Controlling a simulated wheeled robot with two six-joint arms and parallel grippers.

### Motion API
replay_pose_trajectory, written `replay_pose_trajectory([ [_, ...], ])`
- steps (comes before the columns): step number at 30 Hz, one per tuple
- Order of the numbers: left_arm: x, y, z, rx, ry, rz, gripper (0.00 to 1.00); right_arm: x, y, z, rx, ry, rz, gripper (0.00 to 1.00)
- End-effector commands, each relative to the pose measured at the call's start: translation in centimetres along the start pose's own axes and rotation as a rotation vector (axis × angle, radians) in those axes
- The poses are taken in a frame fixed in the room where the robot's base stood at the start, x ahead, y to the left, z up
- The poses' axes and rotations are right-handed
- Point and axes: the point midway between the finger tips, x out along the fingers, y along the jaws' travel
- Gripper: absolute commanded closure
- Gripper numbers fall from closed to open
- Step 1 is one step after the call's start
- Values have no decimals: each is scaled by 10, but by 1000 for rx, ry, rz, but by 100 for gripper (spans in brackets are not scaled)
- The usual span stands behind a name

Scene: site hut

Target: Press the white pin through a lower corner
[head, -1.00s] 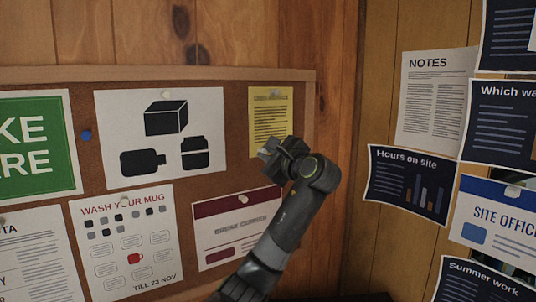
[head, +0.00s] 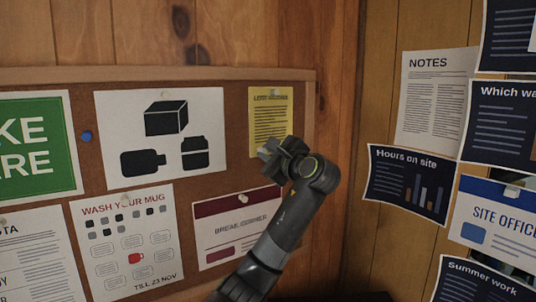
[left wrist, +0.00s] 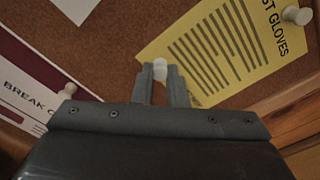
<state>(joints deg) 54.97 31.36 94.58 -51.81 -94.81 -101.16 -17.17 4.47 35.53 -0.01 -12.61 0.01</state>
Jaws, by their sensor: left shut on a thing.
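A yellow LOST GLOVES sheet (head: 270,118) hangs on the cork board, and it also shows in the left wrist view (left wrist: 222,45). A white pin (left wrist: 297,15) is at its top edge. My left gripper (head: 266,150) is at the sheet's lower left corner. In the left wrist view its fingers (left wrist: 160,78) are shut on a white pin (left wrist: 159,67), whose rounded end shows between the tips. The held pin lies over the sheet close to that corner; I cannot tell whether it touches the paper. The sheet's lower edge is partly hidden by the fingers. My right gripper is not in view.
The cork board (head: 235,108) has a wooden frame (head: 200,73). A pictogram sheet (head: 205,107), a mug notice (head: 110,262) and a BREAK CORNER sheet (head: 215,240) hang nearby. A blue pin (head: 86,136) is further left. Several sheets hang on the right wall.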

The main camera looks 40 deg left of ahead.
Motion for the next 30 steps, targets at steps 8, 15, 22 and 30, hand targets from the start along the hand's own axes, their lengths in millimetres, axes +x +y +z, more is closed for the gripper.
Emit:
replay_pose_trajectory([
  [8, 4, 0, 0, 1, 0, 0, 100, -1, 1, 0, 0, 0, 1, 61],
  [15, 6, 0, 0, 0, -1, 0, 100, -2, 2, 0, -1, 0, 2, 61],
  [22, 9, 0, 0, 1, -1, 0, 100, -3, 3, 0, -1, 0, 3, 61],
  [30, 12, 0, 0, 1, -1, 0, 100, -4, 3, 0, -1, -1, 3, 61],
])
